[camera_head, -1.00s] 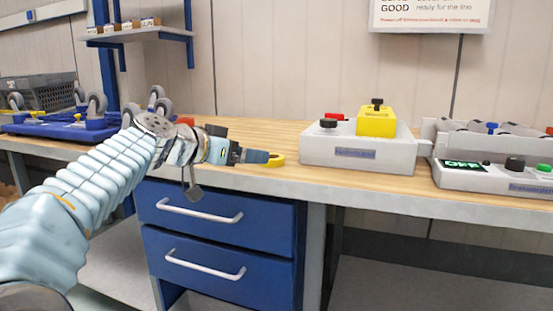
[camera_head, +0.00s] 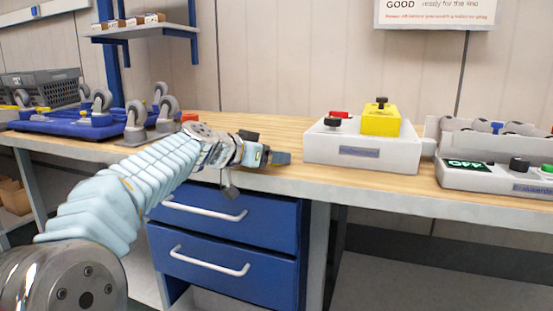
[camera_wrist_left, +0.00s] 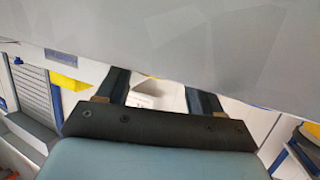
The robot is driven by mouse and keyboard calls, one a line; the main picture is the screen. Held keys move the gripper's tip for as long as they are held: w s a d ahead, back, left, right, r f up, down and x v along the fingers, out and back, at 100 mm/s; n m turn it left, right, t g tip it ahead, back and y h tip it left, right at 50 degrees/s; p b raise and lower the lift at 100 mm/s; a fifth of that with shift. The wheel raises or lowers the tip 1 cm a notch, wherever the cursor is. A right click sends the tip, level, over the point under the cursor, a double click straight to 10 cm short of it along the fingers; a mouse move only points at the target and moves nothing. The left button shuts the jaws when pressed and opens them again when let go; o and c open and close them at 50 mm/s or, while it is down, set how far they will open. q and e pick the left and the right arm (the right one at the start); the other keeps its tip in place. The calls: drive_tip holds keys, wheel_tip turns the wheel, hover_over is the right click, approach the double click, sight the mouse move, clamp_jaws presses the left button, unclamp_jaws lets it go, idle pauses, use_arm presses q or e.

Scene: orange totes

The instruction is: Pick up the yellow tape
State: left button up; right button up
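My left gripper (camera_head: 284,158) reaches over the wooden workbench (camera_head: 285,130), near its front edge and left of the white box. In the left wrist view its two fingers (camera_wrist_left: 160,92) stand apart, so it is open. The gap between them shows a pale patch and no clear object. I cannot make out the yellow tape in the head view now; the gripper covers the spot where a yellow ring showed before. Small yellow patches (camera_wrist_left: 65,82) show in the left wrist view, but I cannot tell what they are. My right gripper is not in view.
A white box (camera_head: 360,150) with a yellow block (camera_head: 381,120) stands right of the gripper. A control panel (camera_head: 495,178) stands further right. Blue castered frames (camera_head: 75,123) are at the left. A large grey surface (camera_wrist_left: 200,35) fills the top of the left wrist view.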

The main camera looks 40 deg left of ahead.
use_arm(q)
drive_tip(key=c, duration=0.6)
drive_tip(key=shift+r, duration=0.1)
